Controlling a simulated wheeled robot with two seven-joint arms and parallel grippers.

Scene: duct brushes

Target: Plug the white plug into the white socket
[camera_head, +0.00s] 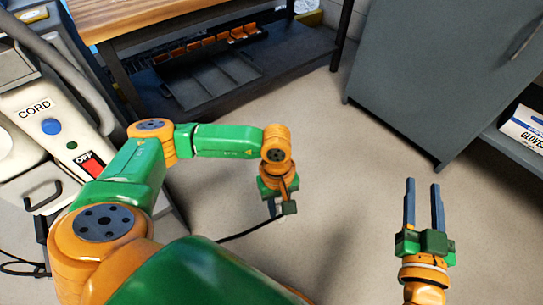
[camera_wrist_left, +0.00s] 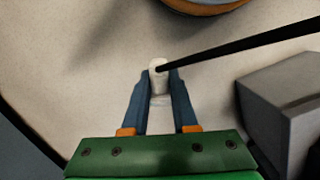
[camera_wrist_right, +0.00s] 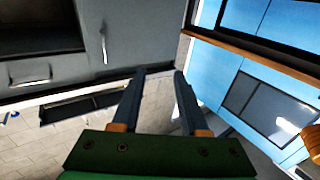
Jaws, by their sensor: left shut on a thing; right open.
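The white plug (camera_wrist_left: 158,78) is held between the blue fingers of my left gripper (camera_wrist_left: 159,72), in the left wrist view. A black cord (camera_wrist_left: 240,42) runs from it to the right. In the head view my left gripper (camera_head: 276,213) is above the open floor, and the cord (camera_head: 245,234) trails from it toward the lower left. The plug is barely visible there. My right gripper (camera_head: 423,184) is open and empty at the right, fingers pointing up in the picture. I cannot make out a white socket in any view.
A machine panel marked CORD (camera_head: 48,120), with a blue button and a red OFF switch, stands at the left. A wooden-topped bench (camera_head: 130,18) with a low shelf is at the back. A grey cabinet (camera_head: 430,70) and a gloves box (camera_head: 525,125) are right. The middle floor is clear.

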